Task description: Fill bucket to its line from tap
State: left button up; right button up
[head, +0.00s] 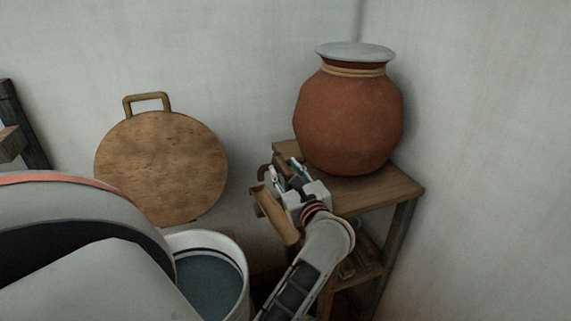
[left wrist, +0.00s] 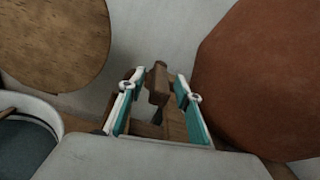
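The white bucket (head: 243,258) stands at the bottom of the head view, with blue-grey water (head: 208,287) inside. A dark band runs round its inner wall, just above the water; the near side is hidden by my arm. The bucket rim also shows in the left wrist view (left wrist: 42,108). A brown wooden tap-like piece (head: 274,217) projects from the stand beside the bucket. My left gripper (head: 286,174) is at this piece, with its fingers apart. In the left wrist view, a wooden upright (left wrist: 158,84) shows between the teal-padded fingers, apparently with gaps. My right gripper is not in view.
A large clay pot (head: 350,115) with a pale lid (head: 356,51) stands on a wooden stand (head: 385,193) against the corner. A round wooden board with a handle (head: 160,165) leans on the wall behind the bucket. Dark timber (head: 25,130) stands at far left.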

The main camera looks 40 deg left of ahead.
pick_arm(q)
jog(key=shift+w+a, duration=0.1)
jog(key=shift+a, duration=0.05)
jog(key=shift+c, duration=0.4)
grip_shut()
jog(key=shift+s+a+r+m+t+h+p, duration=0.15)
jog(key=shift+s+m+t+h+p, duration=0.2)
jog(key=shift+t, duration=0.2)
jog(key=shift+s+a+r+m+t+h+p, duration=0.15)
jog(key=shift+s+m+t+h, duration=0.1)
jog(key=shift+m+t, duration=0.25)
jog(key=shift+s+a+f+m+t+h, duration=0.1)
jog(key=shift+s+a+m+t+h, duration=0.05)
jog(key=shift+m+t+h, duration=0.3)
jog(key=shift+s+a+f+m+t+h, duration=0.1)
jog(key=shift+s+a+m+t+h, duration=0.05)
jog(key=shift+m+t+h, duration=0.3)
